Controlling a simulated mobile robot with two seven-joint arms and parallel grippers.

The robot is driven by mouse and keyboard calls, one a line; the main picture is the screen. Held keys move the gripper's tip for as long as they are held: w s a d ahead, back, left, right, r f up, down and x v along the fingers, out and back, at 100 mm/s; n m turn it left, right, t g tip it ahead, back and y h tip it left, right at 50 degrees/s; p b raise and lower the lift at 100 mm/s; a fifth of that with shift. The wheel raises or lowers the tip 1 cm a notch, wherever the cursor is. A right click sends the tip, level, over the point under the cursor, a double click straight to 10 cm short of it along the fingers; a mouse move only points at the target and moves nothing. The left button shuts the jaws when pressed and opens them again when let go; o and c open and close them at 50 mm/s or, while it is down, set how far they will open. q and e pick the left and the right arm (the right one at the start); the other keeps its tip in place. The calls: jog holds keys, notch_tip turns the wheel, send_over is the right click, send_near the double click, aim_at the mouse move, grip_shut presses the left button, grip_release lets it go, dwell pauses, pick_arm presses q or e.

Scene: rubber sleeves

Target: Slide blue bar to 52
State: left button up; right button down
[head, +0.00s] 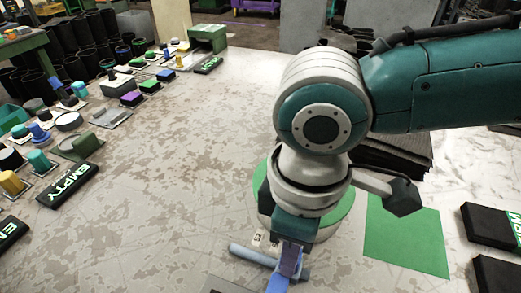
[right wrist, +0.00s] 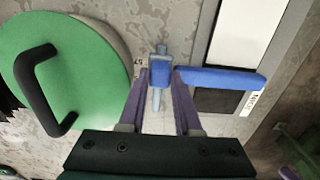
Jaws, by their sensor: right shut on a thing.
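The blue bar (head: 248,254) lies near the bottom centre of the head view, and it also shows in the right wrist view (right wrist: 225,79). A blue block (right wrist: 160,74) on a thin blue rod is at its end in the wrist view. My right gripper (head: 285,270) reaches down over it, its purple fingers (right wrist: 160,86) shut on this blue block. A small printed number beside the block may be 52, but it is too small to read surely. The fingers hide part of the rod. My left gripper is not in view.
A round green-topped thing (right wrist: 60,75) with a black handle stands beside the gripper. A green square (head: 405,238) and black blocks (head: 494,226) lie at right. Many small items, such as a yellow one (head: 11,183), line the left. The middle floor is clear.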

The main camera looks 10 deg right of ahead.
jog(key=shift+r, duration=0.1)
jog(key=w+a+b, duration=0.1)
jog(key=w+a, duration=0.1)
jog(key=a, duration=0.1)
jog(key=w+a+b, duration=0.1)
jog(key=a, duration=0.1)
jog(key=shift+w+f+b, duration=0.15)
jog(key=shift+f+b, duration=0.05)
jog(key=shift+b, duration=0.1)
jog(key=shift+w+a+r, duration=0.1)
jog(key=shift+a, duration=0.1)
jog(key=shift+d, duration=0.1)
jog(key=c, duration=1)
grip_release()
jog(key=shift+o, duration=0.6)
jog(key=shift+w, duration=0.1)
